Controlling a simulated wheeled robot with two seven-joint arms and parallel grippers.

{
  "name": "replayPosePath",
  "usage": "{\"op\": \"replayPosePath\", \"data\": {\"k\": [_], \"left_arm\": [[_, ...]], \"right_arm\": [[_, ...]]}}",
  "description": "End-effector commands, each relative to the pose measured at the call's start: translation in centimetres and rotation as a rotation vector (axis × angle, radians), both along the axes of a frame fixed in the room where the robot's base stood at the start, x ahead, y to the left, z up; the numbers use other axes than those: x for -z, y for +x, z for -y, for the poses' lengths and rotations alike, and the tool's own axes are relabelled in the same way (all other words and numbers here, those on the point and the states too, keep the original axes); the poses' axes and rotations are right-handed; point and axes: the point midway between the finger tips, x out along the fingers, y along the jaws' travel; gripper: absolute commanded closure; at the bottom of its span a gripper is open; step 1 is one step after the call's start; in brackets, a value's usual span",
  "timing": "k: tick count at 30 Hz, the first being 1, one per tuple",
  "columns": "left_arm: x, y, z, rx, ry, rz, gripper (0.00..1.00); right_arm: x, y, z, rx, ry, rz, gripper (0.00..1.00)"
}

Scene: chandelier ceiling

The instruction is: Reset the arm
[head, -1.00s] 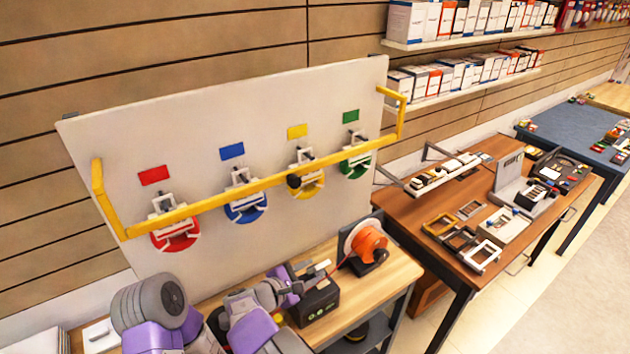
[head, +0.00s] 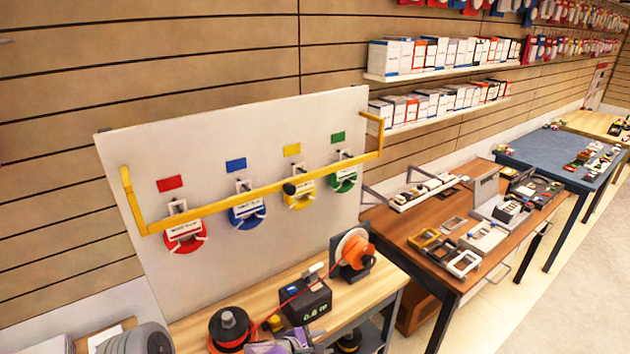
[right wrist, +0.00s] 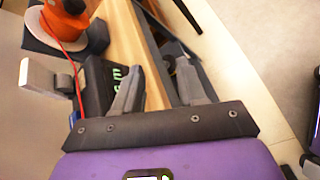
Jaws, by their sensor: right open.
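My right gripper (right wrist: 160,85) is open and empty in the right wrist view, its two grey fingers apart above the light wooden bench (right wrist: 123,35) and its edge. In the head view, only a purple and grey part of my right gripper (head: 285,343) shows at the bottom edge, in front of a black box with a green display (head: 307,304). The black box also shows in the right wrist view (right wrist: 97,88), partly behind a finger. My left gripper is not in view.
An orange spool (head: 355,251) and a black-and-orange spool (head: 231,328) stand on the bench, with a red line between them. Behind is a white board (head: 290,120) with a yellow rail (head: 218,206) and coloured discs. A brown table (head: 400,232) stands to the right.

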Motion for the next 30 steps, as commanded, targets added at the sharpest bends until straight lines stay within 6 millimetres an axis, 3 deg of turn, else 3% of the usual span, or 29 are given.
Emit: {"op": "replayPosePath", "data": {"k": [5,7,12,15,21,25,30], "left_arm": [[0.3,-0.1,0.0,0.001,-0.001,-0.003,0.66],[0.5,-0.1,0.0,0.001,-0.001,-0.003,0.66],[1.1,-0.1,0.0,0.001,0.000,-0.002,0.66],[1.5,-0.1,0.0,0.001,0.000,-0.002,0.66],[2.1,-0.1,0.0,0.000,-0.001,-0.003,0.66],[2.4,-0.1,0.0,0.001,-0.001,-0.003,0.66],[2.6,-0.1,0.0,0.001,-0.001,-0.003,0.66]], "right_arm": [[6.5,-3.2,3.4,0.135,0.172,-0.150,0.60],[9.8,-5.5,4.9,0.223,0.275,-0.220,0.60],[17.6,-13.8,7.1,0.577,0.637,-0.379,0.60],[20.0,-18.1,6.9,0.820,0.851,-0.405,0.60],[21.5,-23.3,6.3,1.335,1.192,-0.298,0.60],[21.4,-24.8,6.9,1.602,1.311,-0.163,0.60],[21.2,-25.6,7.9,1.790,1.368,-0.030,0.60]]}}
